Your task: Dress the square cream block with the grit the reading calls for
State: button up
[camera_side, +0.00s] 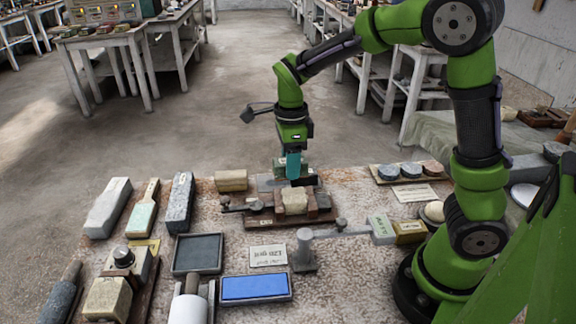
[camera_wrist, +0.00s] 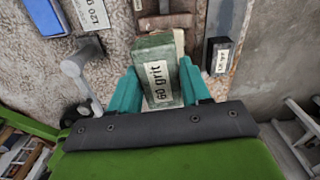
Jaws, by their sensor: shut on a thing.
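The square cream block (camera_side: 295,201) sits in a brown holder (camera_side: 262,217) near the table's far edge, between darker red-brown pieces. My gripper (camera_wrist: 158,92) has its teal fingers shut on a green block (camera_wrist: 156,55) labelled "60 grit". In the side view my gripper (camera_side: 293,178) is behind the cream block, over the table's far edge; the held block is mostly hidden there. A card (camera_side: 268,255) lies in front of the holder, upside down in the side view; in the wrist view the card (camera_wrist: 91,13) reads "120 g…", partly cut off.
A dark labelled block (camera_wrist: 219,54) lies right of the held block in the wrist view. A grey post (camera_side: 305,252) with a side bar stands front right of the holder.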

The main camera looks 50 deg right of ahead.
send_over(300, 198)
jog(key=shift+a+f, duration=0.1)
jog(key=shift+f, duration=2.35)
jog(key=shift+s+f, duration=0.1)
jog(key=shift+f, duration=0.85)
jog(key=shift+f, duration=0.4)
